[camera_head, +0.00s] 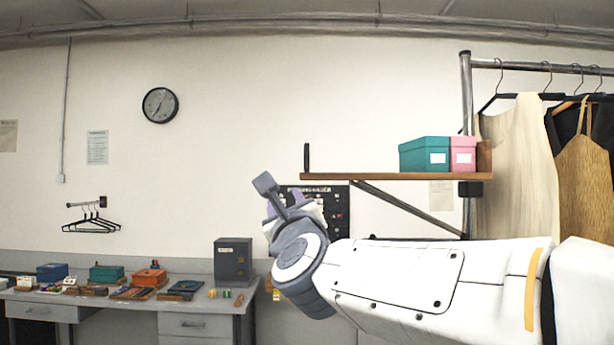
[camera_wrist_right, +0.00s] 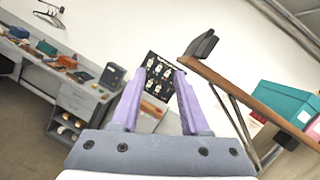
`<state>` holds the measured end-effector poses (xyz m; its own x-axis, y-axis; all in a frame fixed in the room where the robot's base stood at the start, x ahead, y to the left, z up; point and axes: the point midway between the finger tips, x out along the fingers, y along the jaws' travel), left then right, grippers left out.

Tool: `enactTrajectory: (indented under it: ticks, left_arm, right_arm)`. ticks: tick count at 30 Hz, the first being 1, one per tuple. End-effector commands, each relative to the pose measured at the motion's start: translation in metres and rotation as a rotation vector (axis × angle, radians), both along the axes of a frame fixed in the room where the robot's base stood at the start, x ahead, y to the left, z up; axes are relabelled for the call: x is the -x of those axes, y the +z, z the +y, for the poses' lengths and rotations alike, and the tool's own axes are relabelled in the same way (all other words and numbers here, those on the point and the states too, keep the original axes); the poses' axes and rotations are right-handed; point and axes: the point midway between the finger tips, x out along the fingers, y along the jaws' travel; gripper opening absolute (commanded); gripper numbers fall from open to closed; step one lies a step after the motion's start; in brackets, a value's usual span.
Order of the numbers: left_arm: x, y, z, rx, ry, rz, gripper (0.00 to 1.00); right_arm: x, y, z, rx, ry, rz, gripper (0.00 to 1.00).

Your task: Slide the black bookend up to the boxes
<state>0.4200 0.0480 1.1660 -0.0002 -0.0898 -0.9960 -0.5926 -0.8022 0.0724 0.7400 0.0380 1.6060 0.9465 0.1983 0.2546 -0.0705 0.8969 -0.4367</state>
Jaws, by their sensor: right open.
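The black bookend (camera_head: 307,158) stands upright at the left end of the wooden wall shelf (camera_head: 390,177). A teal box (camera_head: 424,155) and a pink box (camera_head: 463,155) stand side by side at the shelf's right end. A wide bare stretch of shelf separates bookend and boxes. My right gripper (camera_head: 283,203) is below and left of the shelf's left end, apart from the bookend. In the right wrist view the gripper (camera_wrist_right: 160,76) is open and empty, with the bookend (camera_wrist_right: 201,45) to the right beyond its fingers. My left gripper is not in view.
A wooden end piece (camera_head: 484,157) stands right of the pink box. A diagonal brace (camera_head: 405,208) runs under the shelf. A clothes rack (camera_head: 467,100) with garments stands at the right. A cluttered desk (camera_head: 130,303) is at lower left. Space above the shelf is clear.

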Motion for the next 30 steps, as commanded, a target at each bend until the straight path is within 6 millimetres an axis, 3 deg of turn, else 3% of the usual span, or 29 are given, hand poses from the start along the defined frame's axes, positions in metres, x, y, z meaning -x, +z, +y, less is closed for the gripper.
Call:
enactTrajectory:
  ticks: [1, 3, 7, 11, 22, 30]
  left_arm:
    - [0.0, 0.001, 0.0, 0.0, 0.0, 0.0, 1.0]
    - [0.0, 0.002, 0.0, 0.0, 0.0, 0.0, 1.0]
    - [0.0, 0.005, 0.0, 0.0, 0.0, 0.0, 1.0]
    - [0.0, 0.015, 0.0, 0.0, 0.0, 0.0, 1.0]
    - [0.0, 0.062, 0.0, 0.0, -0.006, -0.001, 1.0]
    - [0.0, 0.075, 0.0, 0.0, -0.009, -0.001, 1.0]
  right_arm:
    - [-0.001, 0.02, -0.01, -0.139, -0.019, -0.025, 0.45]
    - [0.0, 0.039, -0.023, -0.29, -0.037, -0.052, 0.45]
    - [0.0, 0.057, -0.036, -0.437, -0.053, -0.083, 0.45]
    - [-0.012, 0.066, -0.039, -0.462, -0.057, -0.087, 0.45]
    - [-0.073, 0.092, -0.039, -0.455, -0.056, -0.085, 0.45]
    - [-0.094, 0.097, -0.038, -0.455, -0.054, -0.086, 0.45]
